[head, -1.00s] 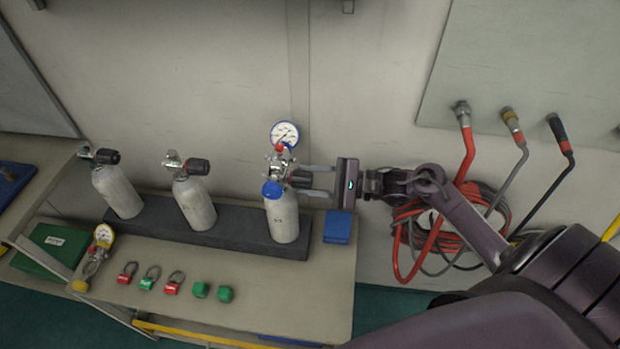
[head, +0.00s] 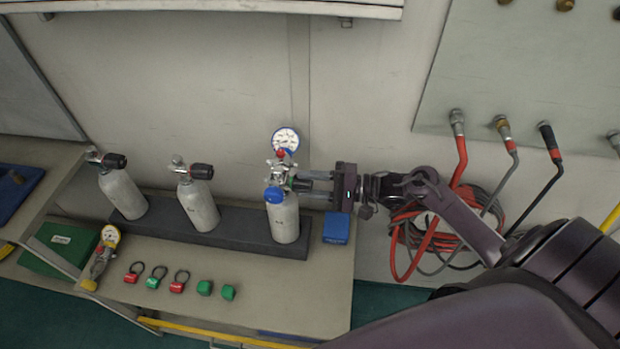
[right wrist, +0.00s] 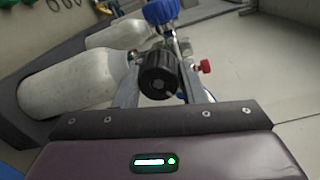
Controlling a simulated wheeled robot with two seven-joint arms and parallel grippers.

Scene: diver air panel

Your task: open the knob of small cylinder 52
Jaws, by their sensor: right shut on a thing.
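Three pale small cylinders stand in a dark rack (head: 235,232): a left one (head: 124,196), a middle one (head: 198,207) and a right one (head: 286,221). Their numbers are too small to read. The right cylinder carries a regulator with a blue cap (head: 275,195) and a white-faced gauge (head: 285,140). My right gripper (head: 302,184) reaches in from the right and is shut on that cylinder's black knob (right wrist: 157,75). In the right wrist view, the fingers lie on either side of the knob. My left gripper is not in view.
A blue box (head: 336,228) stands just right of the rack. Coiled hoses (head: 432,235) hang on the wall behind my right arm.

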